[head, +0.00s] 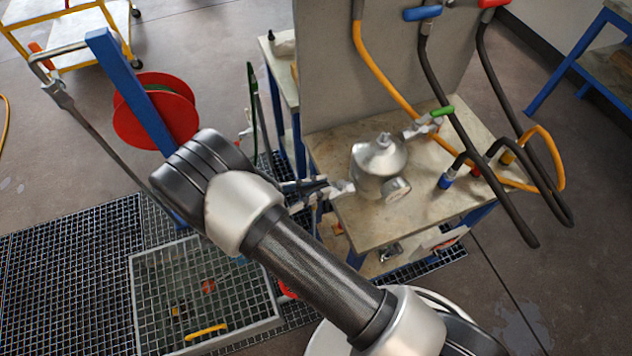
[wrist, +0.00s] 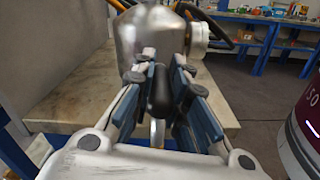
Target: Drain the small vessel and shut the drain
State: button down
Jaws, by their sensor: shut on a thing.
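The small vessel (head: 375,168) is a silver metal pot with a domed lid, standing upright on the worktable. It also shows at the top of the wrist view (wrist: 147,35). A round gauge (head: 397,190) is on its front right side, and a green-handled valve (head: 441,112) is at its back right. My gripper (head: 318,188) is at the vessel's lower left, by a pale fitting. In the wrist view my gripper (wrist: 163,78) has its fingers on both sides of a black handle (wrist: 160,98) and is shut on it. The drain outlet and any liquid cannot be made out.
The worktable (head: 440,205) has a grey back panel (head: 385,70) with hoses hanging at the right. A floor grating (head: 70,255) with a mesh-covered pit (head: 190,290) lies at the left. A red reel (head: 165,112) stands on a blue post behind my arm.

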dwell(0.5)
jog(key=c, duration=1.5)
grip_release()
jog(key=shift+w, duration=0.1)
jog(key=shift+g, duration=0.3)
jog(key=v, duration=1.2)
jog(key=shift+f, duration=0.1)
